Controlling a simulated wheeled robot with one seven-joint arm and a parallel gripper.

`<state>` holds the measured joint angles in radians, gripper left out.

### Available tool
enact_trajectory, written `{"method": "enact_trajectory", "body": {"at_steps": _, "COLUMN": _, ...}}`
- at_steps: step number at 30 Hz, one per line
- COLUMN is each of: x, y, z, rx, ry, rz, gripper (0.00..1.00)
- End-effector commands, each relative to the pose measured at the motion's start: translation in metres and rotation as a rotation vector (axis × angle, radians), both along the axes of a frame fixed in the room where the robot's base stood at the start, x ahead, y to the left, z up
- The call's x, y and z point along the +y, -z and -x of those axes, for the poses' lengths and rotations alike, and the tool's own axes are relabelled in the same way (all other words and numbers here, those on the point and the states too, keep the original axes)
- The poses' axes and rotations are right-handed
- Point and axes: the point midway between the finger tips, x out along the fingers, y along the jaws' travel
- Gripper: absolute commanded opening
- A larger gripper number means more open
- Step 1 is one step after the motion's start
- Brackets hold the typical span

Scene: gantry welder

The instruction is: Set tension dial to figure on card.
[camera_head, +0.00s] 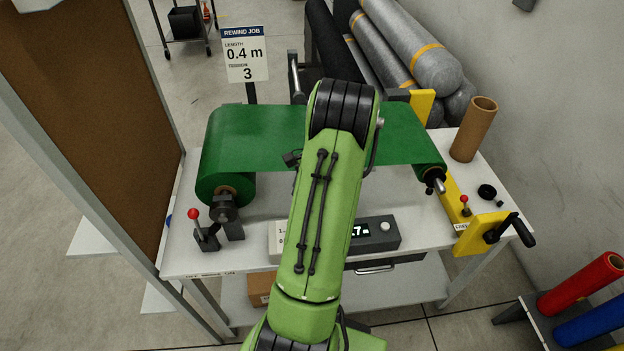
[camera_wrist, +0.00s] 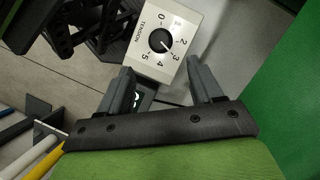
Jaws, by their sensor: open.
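The job card (camera_head: 245,55) stands at the back left of the bench and reads length 0.4 m, tension 3. The tension dial (camera_wrist: 161,40) is a black knob on a pale plate (camera_wrist: 193,70) marked 0 to 5. Its white mark appears to point toward the 3. In the head view I cannot make out the dial; my arm covers the middle of the bench. My gripper (camera_wrist: 160,76) is open and empty, its two fingers apart, with the dial plate showing beyond and between the tips. Whether they touch it I cannot tell.
Green sheet (camera_head: 265,125) runs across the bench from a roll (camera_head: 225,188) at left. A counter box (camera_head: 382,233) sits at the front, its display partly hidden. A red-knobbed lever (camera_head: 195,215), a cardboard tube (camera_head: 473,130) and a yellow crank bracket (camera_head: 480,235) stand around the bench.

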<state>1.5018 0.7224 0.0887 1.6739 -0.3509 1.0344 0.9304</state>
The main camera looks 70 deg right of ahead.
Motion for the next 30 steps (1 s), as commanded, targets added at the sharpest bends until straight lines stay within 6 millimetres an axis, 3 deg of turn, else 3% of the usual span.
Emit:
{"method": "enact_trajectory", "body": {"at_steps": 3, "x": -0.010, "y": -0.029, "z": 0.006, "rx": 0.001, "ry": 0.003, "rz": 0.003, "gripper": 0.65}}
{"method": "enact_trajectory", "body": {"at_steps": 8, "x": -0.017, "y": -0.047, "z": 0.010, "rx": 0.000, "ry": 0.001, "rz": 0.000, "gripper": 0.65}}
{"method": "enact_trajectory", "body": {"at_steps": 30, "x": -0.016, "y": -0.050, "z": 0.008, "rx": 0.001, "ry": -0.007, "rz": 0.003, "gripper": 0.65}}
